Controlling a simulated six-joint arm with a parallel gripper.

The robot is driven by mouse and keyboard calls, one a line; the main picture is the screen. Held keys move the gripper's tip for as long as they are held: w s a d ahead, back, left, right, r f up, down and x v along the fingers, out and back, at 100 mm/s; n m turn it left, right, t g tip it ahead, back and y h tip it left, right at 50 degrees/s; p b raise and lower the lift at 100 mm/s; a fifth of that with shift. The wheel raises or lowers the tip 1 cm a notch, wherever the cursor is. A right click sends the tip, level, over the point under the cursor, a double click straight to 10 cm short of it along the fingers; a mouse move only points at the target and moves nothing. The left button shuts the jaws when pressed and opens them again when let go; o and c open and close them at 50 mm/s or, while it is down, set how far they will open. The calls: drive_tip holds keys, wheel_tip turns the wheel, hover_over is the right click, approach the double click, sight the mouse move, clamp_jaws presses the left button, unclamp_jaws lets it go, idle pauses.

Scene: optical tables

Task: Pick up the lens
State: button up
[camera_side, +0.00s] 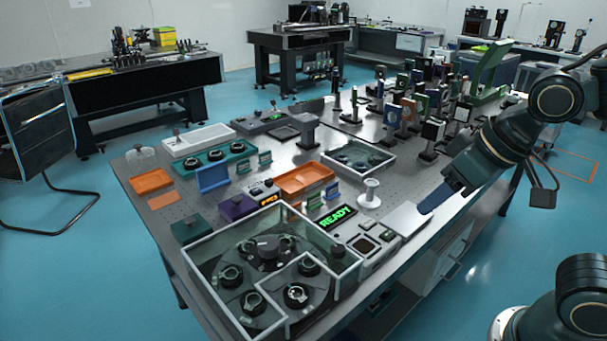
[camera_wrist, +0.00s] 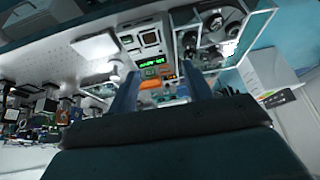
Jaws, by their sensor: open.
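My gripper (camera_side: 438,197) is at the right edge of the optical table in the side view, above and beside a pale flat plate. In the wrist view the two fingers of my gripper (camera_wrist: 160,84) are spread apart with nothing between them. I cannot tell for sure which thing is the lens. Round dark-rimmed pieces sit in a teal holder (camera_side: 203,168) at the far left of the table. Small round parts also lie in a clear-walled tray (camera_side: 385,172) near the middle. Both are well away from my gripper.
A glass-walled box with a round carousel (camera_side: 268,252) fills the near corner. A lit READY sign (camera_side: 338,217), a white spool (camera_side: 369,193) and an orange tray (camera_side: 304,179) stand mid-table. Several upright optic mounts (camera_side: 392,117) crowd the back right. Bare tabletop shows between the items.

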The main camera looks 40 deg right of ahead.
drive_tip(key=w+a+f+n, duration=0.1)
drive_tip(key=w+a+f, duration=0.2)
drive_tip(key=a, duration=0.4)
drive_tip(key=w+a+f+n, duration=0.1)
drive_tip(key=w+a+f, duration=0.2)
drive_tip(key=a+f, duration=0.3)
drive_tip(key=a, duration=0.2)
drive_tip(key=shift+a+f+t+y, duration=0.2)
drive_tip(key=shift+a+t+y, duration=0.1)
drive_tip(key=shift+t+y, duration=0.1)
drive_tip(key=shift+w, duration=0.1)
approach(298, 294)
drive_tip(key=shift+x, duration=1.6)
drive_tip(key=shift+w+f, duration=0.1)
drive_tip(key=shift+x, duration=2.45)
